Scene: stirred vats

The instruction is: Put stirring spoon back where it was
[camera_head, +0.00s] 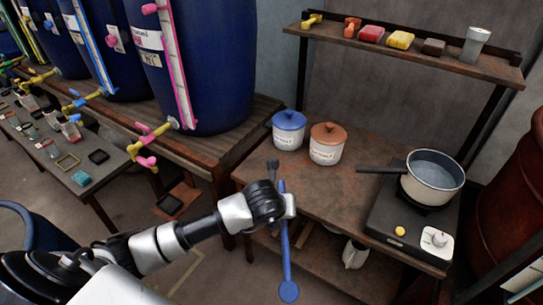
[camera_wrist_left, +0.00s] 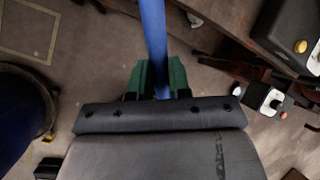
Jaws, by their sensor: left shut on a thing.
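My left gripper (camera_head: 288,204) is shut on the blue stirring spoon (camera_head: 286,255), in front of the wooden table's left front edge. The spoon hangs nearly upright, with its round blue end low in the head view. In the left wrist view, the blue shaft (camera_wrist_left: 153,38) runs between the green fingers (camera_wrist_left: 157,78). My right gripper is in neither view.
On the wooden table (camera_head: 325,185) stand a blue-lidded jar (camera_head: 288,138), a brown-lidded jar (camera_head: 325,152) and a pot (camera_head: 432,188) on a hotplate (camera_head: 388,225). A shelf (camera_head: 420,60) holds small items above. Blue vats (camera_head: 205,75) stand at left.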

